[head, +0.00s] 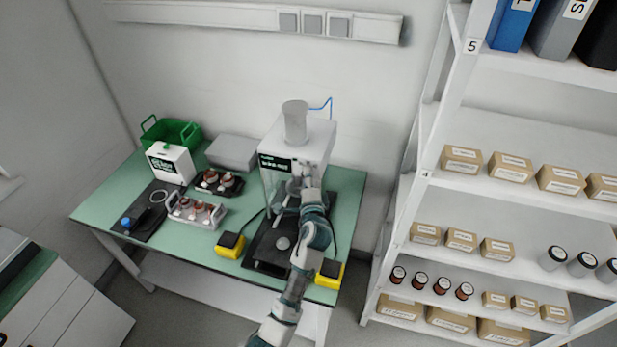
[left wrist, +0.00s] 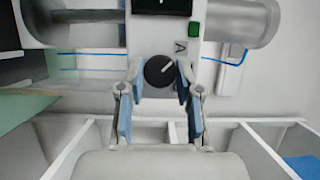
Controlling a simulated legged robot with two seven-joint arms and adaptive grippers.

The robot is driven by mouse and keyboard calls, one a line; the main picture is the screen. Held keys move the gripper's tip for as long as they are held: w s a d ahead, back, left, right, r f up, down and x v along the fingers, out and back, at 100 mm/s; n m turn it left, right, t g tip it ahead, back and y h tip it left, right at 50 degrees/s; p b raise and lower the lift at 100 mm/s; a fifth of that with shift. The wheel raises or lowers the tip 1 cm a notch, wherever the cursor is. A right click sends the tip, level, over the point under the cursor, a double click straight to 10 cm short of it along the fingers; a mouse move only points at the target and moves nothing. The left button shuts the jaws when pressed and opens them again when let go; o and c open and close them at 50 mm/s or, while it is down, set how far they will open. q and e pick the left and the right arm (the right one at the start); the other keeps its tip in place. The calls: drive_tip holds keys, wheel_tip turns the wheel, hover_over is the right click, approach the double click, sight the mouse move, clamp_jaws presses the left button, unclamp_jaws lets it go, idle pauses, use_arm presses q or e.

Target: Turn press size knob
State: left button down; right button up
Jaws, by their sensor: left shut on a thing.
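The press (head: 312,143) is a white machine with a grey cylinder on top, standing at the right of the green table. In the left wrist view its size knob (left wrist: 159,71) is a dark round dial with a white pointer line that slants toward the upper right. My left gripper (left wrist: 155,85) has its two blue-padded fingers on either side of the knob and is shut on it. In the head view my left gripper (head: 302,182) is at the press front and hides the knob. A label with "A" (left wrist: 181,47) is beside the knob. My right gripper is not in view.
Yellow-and-black button boxes (head: 230,245) stand on both sides of the press's dark base. Trays of parts (head: 196,213), a white box (head: 170,163) and a green bin (head: 172,131) fill the table's left. White shelves (head: 500,209) with cartons stand close at the right.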

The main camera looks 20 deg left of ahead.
use_arm(q)
drive_tip(key=shift+f, duration=0.25)
drive_tip(key=c, duration=0.8)
unclamp_jaws()
drive_tip(key=shift+a+r, duration=0.1)
drive_tip(key=v, duration=1.2)
drive_tip(key=shift+w, duration=0.1)
